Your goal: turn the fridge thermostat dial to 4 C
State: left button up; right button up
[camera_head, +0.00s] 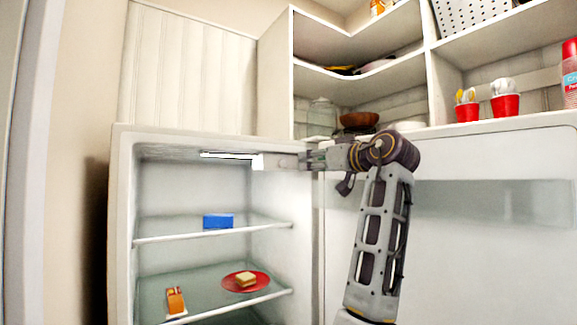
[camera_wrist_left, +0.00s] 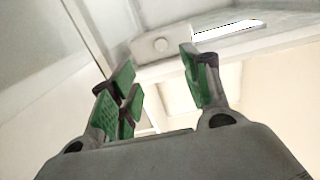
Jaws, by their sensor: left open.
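The open fridge (camera_head: 122,225) stands on the left in the head view. A pale thermostat housing (camera_head: 275,161) sits under its ceiling at the right end of the light strip. My left gripper (camera_head: 308,159) is at the upper right of the fridge opening, pointing left toward the housing. My right gripper is not in view.
The lit strip (camera_head: 228,155) runs along the fridge ceiling. A blue box (camera_head: 218,221) is on the upper glass shelf. A red plate (camera_head: 235,284) with food and an orange carton (camera_head: 176,300) are below. The open door (camera_head: 480,260) is right of the fridge.

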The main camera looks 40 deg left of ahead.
aim_at(284, 164)
pick_arm(q)
jog(key=p+x, duration=0.4)
jog(key=x, duration=1)
dwell(0.4)
jog(key=shift+s, duration=0.1)
jog(key=c, duration=1)
jog(key=shift+c, duration=0.2)
jog(key=shift+r+m, duration=0.1)
jog(key=shift+m, duration=2)
